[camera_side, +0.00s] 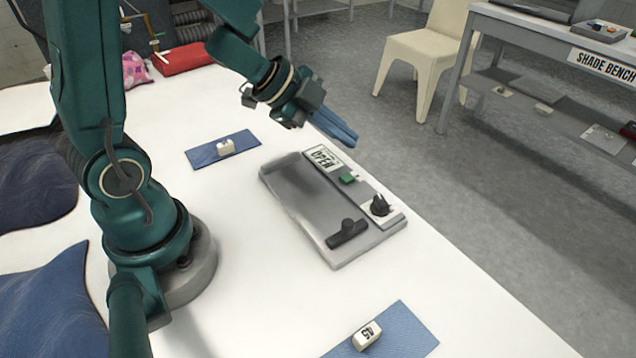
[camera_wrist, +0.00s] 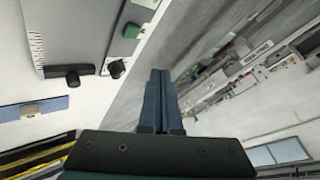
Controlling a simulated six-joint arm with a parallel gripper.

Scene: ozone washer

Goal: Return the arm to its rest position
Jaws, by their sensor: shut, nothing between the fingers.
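My gripper (camera_side: 338,131) is shut and empty, with its blue fingers together. It is raised above the far edge of the white table, beyond the labelled end of the grey washer panel (camera_side: 300,205). The closed fingers also show in the wrist view (camera_wrist: 160,100), pointing out past the table edge over the floor. The panel lies flat on the table, apart from my gripper. It carries a green button (camera_side: 347,178), a black knob (camera_side: 380,205) and a black bar handle (camera_side: 347,233).
A white block on a blue mat (camera_side: 204,155) lies left of the panel, and another white block (camera_side: 366,336) on a blue mat lies at the front. A red pouch (camera_side: 182,59) is at the back. A cream chair (camera_side: 425,55) and the shade bench (camera_side: 560,45) stand off the table.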

